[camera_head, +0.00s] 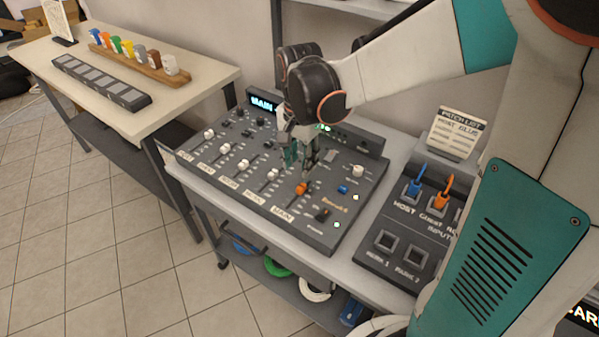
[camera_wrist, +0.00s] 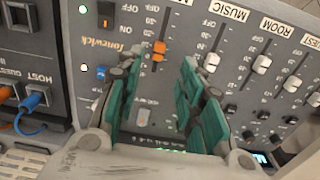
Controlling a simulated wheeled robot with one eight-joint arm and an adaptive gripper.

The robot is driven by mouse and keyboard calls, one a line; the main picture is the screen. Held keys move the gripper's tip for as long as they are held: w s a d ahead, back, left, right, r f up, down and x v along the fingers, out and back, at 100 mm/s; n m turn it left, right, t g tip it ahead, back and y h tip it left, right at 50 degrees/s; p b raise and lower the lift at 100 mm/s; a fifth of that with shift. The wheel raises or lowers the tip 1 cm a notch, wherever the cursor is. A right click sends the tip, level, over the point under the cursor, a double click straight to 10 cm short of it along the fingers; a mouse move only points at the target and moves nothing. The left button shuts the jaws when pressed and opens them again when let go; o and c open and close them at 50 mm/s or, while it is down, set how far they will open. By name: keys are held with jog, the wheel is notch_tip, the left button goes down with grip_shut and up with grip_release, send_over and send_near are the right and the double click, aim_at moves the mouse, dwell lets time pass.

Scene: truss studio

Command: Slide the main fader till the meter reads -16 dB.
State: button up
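The grey mixer (camera_head: 345,215) lies on a light cart. The main fader's orange cap (camera_head: 302,188) sits at the front of its row, above the MAIN label; in the wrist view it is just beyond the fingertips (camera_wrist: 158,50). My gripper (camera_head: 303,160) hangs over the mixer, pointing down. Its two teal fingers stand apart with nothing between them; the wrist view shows them parted too (camera_wrist: 160,72). The gripper appears not to touch the fader. The lit display (camera_head: 263,103) shows MAIN at the back; my arm hides much of it, and I cannot read a level.
White faders (camera_head: 273,174) stand left of the orange one. A blue button (camera_head: 343,189) and a dark switch (camera_head: 322,214) are close right. A patch panel (camera_head: 395,258) with blue and orange plugs lies right. A table (camera_head: 190,90) with coloured items stands left.

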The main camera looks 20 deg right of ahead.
jog(key=shift+r, duration=1.2)
jog(key=s+r+n+t, duration=0.3)
jog(key=s+n, duration=0.2)
jog(key=s, duration=0.2)
jog(key=s+d+r+n+t, duration=0.1)
jog(key=s+r+n+t, duration=0.3)
jog(key=s, duration=0.3)
jog(key=shift+n, duration=0.9)
jog(key=shift+d, duration=0.1)
dwell(1.0)
